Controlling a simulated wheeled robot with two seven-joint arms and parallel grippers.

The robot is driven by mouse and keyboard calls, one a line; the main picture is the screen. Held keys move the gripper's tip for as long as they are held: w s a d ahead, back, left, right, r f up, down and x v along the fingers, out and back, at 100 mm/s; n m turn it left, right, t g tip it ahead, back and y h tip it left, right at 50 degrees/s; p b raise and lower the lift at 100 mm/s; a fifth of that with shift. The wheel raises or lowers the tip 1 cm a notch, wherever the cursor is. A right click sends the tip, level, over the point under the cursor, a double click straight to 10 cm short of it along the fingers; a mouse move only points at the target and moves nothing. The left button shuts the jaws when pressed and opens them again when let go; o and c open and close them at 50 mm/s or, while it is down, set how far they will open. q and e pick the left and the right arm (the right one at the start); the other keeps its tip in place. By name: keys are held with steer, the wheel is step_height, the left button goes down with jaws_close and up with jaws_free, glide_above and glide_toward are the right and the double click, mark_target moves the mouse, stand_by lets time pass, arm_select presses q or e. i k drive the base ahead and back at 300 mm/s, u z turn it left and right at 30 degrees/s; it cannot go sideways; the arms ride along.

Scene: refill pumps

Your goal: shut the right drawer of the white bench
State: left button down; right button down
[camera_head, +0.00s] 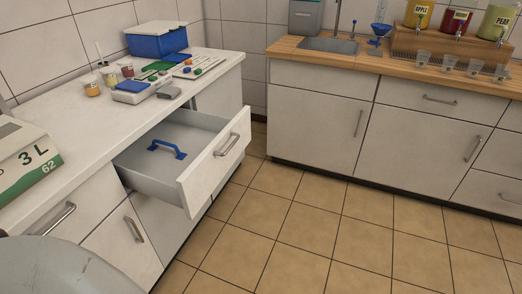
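The white bench (60,124) runs along the left wall. Its right drawer (213,168) is pulled well out, with its white front facing the floor space and a metal bar handle (228,144) on it. A blue handle-shaped object (166,149) sits inside the drawer on the grey bottom. Neither my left gripper nor my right gripper shows in the head view. A rounded grey shape at the bottom left hides part of the bench's lower front.
A wooden-topped counter (376,58) with a sink (330,45) and dispensers is at the back right. The tiled floor (300,225) is clear.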

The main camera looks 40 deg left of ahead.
mark_target(212, 144)
steer(key=u, duration=0.7)
steer(key=i, duration=1.15)
steer(key=u, duration=0.95)
